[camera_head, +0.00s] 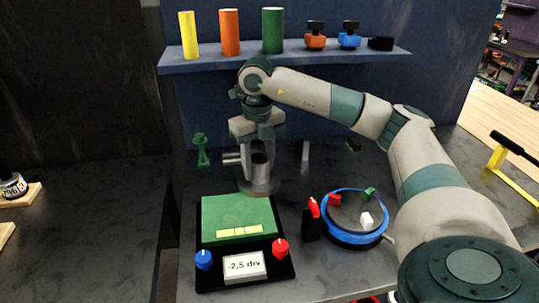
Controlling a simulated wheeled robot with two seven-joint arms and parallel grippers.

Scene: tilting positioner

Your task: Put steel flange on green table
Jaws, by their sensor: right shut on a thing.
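The steel flange (259,187), a grey disc with an upright cylindrical neck, is behind the green table. My right gripper (258,150) points down and is shut on the neck of the flange. I cannot tell whether the flange touches the dark worktop. The green table (222,217) is a flat green plate on a black base, with yellow pads near its front edge. A blue knob (204,260), a red knob (280,248) and a white sign (245,266) reading "-2.5 div" are in front of it. My left gripper is not in view.
A round blue-rimmed turntable (357,239) with small red, green and white pieces stands right of the green table. A red-topped black post (312,222) is between them. A green stand (201,150) is at the back left. A blue shelf (290,60) holds cylinders and clamps.

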